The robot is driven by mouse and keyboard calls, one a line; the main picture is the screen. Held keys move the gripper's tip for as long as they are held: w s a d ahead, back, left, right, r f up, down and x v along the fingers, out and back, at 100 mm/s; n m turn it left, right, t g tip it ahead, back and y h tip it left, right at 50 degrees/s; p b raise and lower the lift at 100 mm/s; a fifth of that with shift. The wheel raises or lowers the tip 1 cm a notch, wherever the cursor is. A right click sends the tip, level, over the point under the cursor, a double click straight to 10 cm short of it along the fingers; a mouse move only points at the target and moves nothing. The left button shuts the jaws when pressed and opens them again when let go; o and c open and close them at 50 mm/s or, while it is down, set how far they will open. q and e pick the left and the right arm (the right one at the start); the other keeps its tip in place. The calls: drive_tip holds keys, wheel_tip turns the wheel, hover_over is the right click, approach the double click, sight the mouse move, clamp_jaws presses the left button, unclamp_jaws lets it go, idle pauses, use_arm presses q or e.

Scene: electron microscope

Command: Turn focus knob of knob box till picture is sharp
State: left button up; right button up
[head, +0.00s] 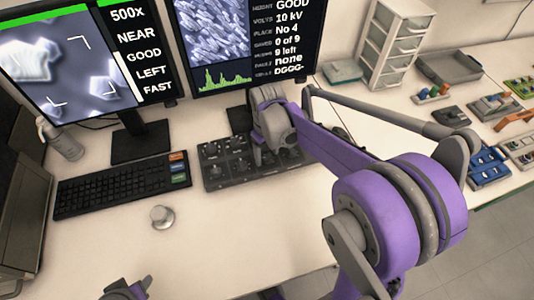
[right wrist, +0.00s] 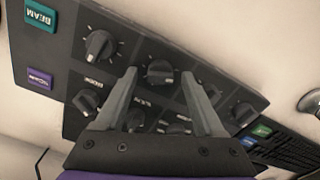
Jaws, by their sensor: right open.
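The dark knob box (head: 222,172) lies on the desk below the right monitor and carries several black knobs. My right gripper (head: 268,158) is over its right part, partly hidden by my own wrist. In the right wrist view the right gripper (right wrist: 160,76) is open, and one black knob (right wrist: 159,71) shows between its fingertips. I cannot tell whether the fingers touch it; its label is too small to read. The left monitor (head: 60,62) shows a soft-looking grey picture beside "500X", "NEAR" and "GOOD". My left gripper (head: 130,290) shows only partly at the bottom edge.
A keyboard (head: 120,187) lies left of the knob box, with a round metal knob-like piece (head: 162,217) in front. The right monitor (head: 215,35) stands behind the box. A drawer unit (head: 395,45) and trays stand at the right. The front desk is mostly clear.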

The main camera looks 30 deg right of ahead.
drive_tip(key=shift+f, duration=0.1)
clamp_jaws()
idle(0.3)
drive_tip(key=shift+m, duration=3)
unclamp_jaws()
